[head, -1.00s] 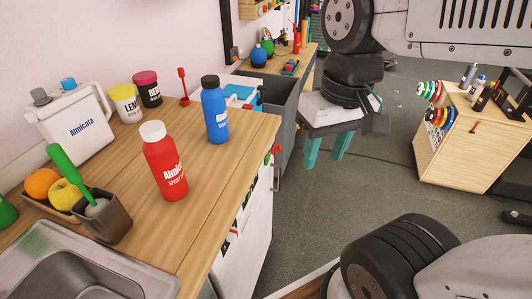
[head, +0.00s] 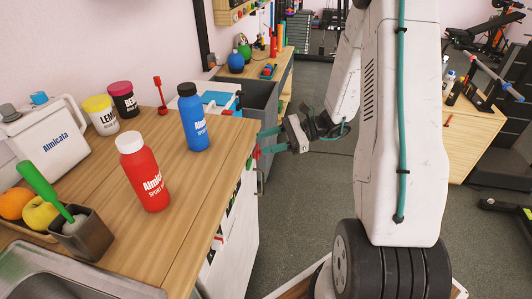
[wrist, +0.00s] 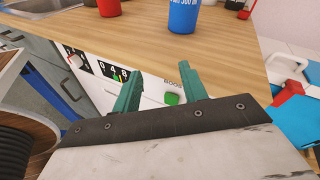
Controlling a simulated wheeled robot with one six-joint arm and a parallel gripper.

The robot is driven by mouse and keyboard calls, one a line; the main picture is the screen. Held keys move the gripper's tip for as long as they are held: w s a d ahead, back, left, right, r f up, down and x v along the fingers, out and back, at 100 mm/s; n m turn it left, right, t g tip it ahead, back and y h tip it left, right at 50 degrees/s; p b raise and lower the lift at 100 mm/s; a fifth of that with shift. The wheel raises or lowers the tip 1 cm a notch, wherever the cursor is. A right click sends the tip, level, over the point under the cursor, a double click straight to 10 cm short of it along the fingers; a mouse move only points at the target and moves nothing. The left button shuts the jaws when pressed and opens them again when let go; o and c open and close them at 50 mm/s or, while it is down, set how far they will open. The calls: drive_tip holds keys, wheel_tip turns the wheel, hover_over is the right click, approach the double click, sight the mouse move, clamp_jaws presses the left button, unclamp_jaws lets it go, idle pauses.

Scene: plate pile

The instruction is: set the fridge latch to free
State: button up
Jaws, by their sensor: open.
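The white fridge-like front (head: 236,222) stands under the wooden counter, seen edge-on in the head view. In the wrist view its panel (wrist: 148,88) carries a red-and-white switch (wrist: 75,61) on a black plate, a small dial marked 0 A B (wrist: 118,74) and a green button labelled BOOST (wrist: 172,98). I cannot tell which control is the latch; no latch label is readable. My gripper (head: 263,143) is open and empty beside the counter's far end. Its teal fingers (wrist: 160,78) are spread in front of the panel, seemingly apart from it, and partly hide it.
The wooden counter (head: 108,185) overhangs the panel. A red bottle (head: 145,178) and a blue bottle (head: 194,122) stand on it. A grey bin (head: 260,103) stands just beyond the counter's end. The carpet floor (head: 300,215) in front of the fridge is open.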

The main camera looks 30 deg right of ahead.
drive_tip(key=w+d+f+m+t+h, duration=0.2)
drive_tip(key=d+f+m+t, duration=0.6)
drive_tip(key=f, duration=0.3)
drive_tip(key=x, duration=0.6)
drive_tip(key=shift+w+f+g, duration=0.3)
drive_tip(key=shift+w+f, duration=0.15)
drive_tip(key=shift+w, duration=0.15)
